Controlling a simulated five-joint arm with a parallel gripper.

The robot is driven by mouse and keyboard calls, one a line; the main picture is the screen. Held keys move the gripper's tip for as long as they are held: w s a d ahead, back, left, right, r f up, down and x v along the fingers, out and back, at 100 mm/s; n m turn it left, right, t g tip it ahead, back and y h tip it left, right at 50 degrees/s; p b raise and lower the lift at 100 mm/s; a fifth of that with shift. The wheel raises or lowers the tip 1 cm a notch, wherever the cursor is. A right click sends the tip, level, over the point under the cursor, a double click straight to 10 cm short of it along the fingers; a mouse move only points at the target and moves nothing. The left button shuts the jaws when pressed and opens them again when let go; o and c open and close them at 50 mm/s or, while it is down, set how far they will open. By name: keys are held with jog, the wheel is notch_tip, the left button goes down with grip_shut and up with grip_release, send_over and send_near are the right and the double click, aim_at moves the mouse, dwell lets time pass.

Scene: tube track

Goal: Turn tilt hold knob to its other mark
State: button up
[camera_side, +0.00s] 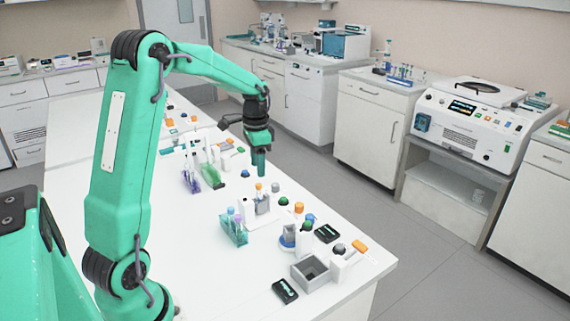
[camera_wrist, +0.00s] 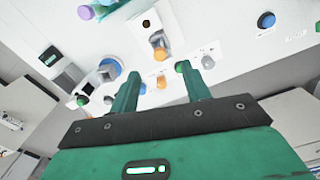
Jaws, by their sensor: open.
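My gripper (camera_side: 260,172) hangs over the white bench in the side view, pointing down, apart from the things below. In the wrist view my gripper (camera_wrist: 157,80) has its two green fingers apart with nothing held. An orange knob (camera_wrist: 161,82) shows between and below the fingertips. A grey knob (camera_wrist: 207,62) is right of the right finger, and a green knob (camera_wrist: 180,67) is by its tip. A grey holder with an orange-topped part (camera_wrist: 159,53) is just beyond. The labels are too small to read, so I cannot tell which knob is the tilt hold knob.
A tube rack (camera_side: 234,231) stands on the bench, with a grey open box (camera_side: 310,272) and a dark display (camera_side: 286,291) nearer the front. A blue knob (camera_wrist: 266,20) is at upper right in the wrist view. The bench's left front is clear.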

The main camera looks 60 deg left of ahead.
jog(key=shift+w+n, duration=0.75)
jog(key=shift+n, duration=0.35)
jog(key=n, duration=1.3)
send_near(299, 204)
jog(key=shift+s+a+f, duration=0.2)
jog(key=shift+s+a, duration=0.2)
jog(key=shift+s, duration=0.15)
jog(key=shift+w+d+f+n, duration=0.2)
jog(key=shift+w+f+n, duration=0.1)
jog(key=shift+n, duration=0.4)
jog(key=shift+w+d+f+n, duration=0.2)
jog(key=shift+w+f+n, duration=0.1)
jog(key=shift+n, duration=0.4)
jog(key=shift+f, duration=3.85)
jog(key=c, duration=1)
